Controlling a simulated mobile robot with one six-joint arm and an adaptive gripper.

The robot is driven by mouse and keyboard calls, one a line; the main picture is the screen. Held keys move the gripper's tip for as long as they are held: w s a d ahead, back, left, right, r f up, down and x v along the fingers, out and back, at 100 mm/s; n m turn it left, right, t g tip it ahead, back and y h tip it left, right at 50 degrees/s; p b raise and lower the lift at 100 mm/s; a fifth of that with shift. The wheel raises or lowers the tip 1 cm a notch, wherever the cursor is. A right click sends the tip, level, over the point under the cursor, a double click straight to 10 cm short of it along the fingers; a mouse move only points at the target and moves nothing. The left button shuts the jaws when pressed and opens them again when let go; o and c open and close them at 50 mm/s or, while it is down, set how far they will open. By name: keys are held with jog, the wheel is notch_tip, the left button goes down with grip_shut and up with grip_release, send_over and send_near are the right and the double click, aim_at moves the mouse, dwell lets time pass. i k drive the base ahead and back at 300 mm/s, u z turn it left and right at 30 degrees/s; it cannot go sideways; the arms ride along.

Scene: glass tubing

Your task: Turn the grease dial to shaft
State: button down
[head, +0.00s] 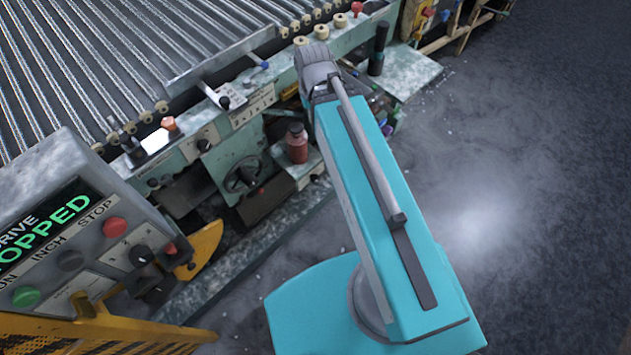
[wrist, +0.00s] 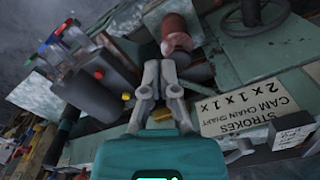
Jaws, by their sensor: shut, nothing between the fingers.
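I cannot make out the grease dial for certain in either view. A cream plate (wrist: 250,112) in the wrist view reads "STROKES", "CAM CHAIN SHAFT" and "2x 1x 1x". My gripper (wrist: 160,64) is shut and empty to the left of this plate. Its fingertips are close to a red container (wrist: 181,38), but I cannot tell whether they touch it. A small dark block with a white label (wrist: 292,134) is at the right of the plate.
A handwheel (head: 245,175) and a red bottle (head: 297,143) are left of my arm. A dark cylinder (wrist: 100,92) is left of the gripper in the wrist view. The control panel (head: 60,235) reads "STOPPED". Open floor (head: 530,190) lies to the right.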

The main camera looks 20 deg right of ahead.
aim_at(314, 179)
jog(key=z, duration=0.7)
jog(key=k, duration=1)
jog(key=u, duration=0.4)
